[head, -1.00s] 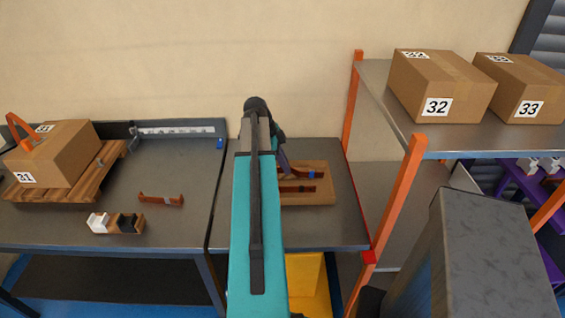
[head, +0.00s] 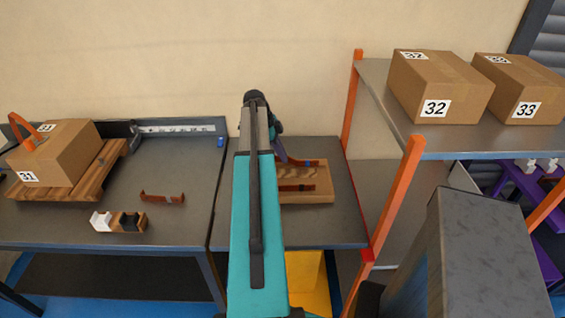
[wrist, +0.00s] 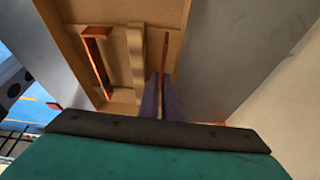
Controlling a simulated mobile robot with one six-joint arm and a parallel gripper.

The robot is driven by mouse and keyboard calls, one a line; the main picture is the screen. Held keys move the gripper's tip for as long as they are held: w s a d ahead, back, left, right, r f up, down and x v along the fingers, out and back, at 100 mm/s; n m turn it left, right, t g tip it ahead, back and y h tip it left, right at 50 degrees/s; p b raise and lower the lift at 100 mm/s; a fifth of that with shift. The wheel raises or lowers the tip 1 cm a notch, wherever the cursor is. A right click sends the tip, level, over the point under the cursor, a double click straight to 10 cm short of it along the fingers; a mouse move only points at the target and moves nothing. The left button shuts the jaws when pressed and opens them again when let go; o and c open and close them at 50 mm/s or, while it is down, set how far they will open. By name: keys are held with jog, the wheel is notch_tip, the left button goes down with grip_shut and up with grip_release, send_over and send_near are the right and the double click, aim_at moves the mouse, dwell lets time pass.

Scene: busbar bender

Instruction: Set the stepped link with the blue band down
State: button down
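The wooden tray (head: 318,196) stands on the right-hand table, and it fills the upper left of the wrist view (wrist: 120,12). My gripper (head: 286,160) is over its back part. In the wrist view my gripper (wrist: 162,88) shows two fingers close together around a thin copper link (wrist: 166,52) seen edge-on, which I take as the stepped link. In the head view the link (head: 305,162) lies along the tray's back side.
Another copper link (head: 297,187) lies in the tray's front part, beyond a wooden divider (wrist: 137,60). A third link (head: 162,198) and a black-and-white wooden block (head: 118,221) are on the left table. An orange shelf post (head: 398,195) stands right of the tray.

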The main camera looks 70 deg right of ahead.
jog(key=shift+f+p, duration=0.75)
jog(key=shift+f, duration=1)
jog(key=c, duration=2.2)
grip_release()
jog(key=shift+r, duration=0.15)
jog(key=shift+b+v, duration=1.7)
jog(key=shift+v, duration=4.2)
jog(key=shift+w, duration=0.15)
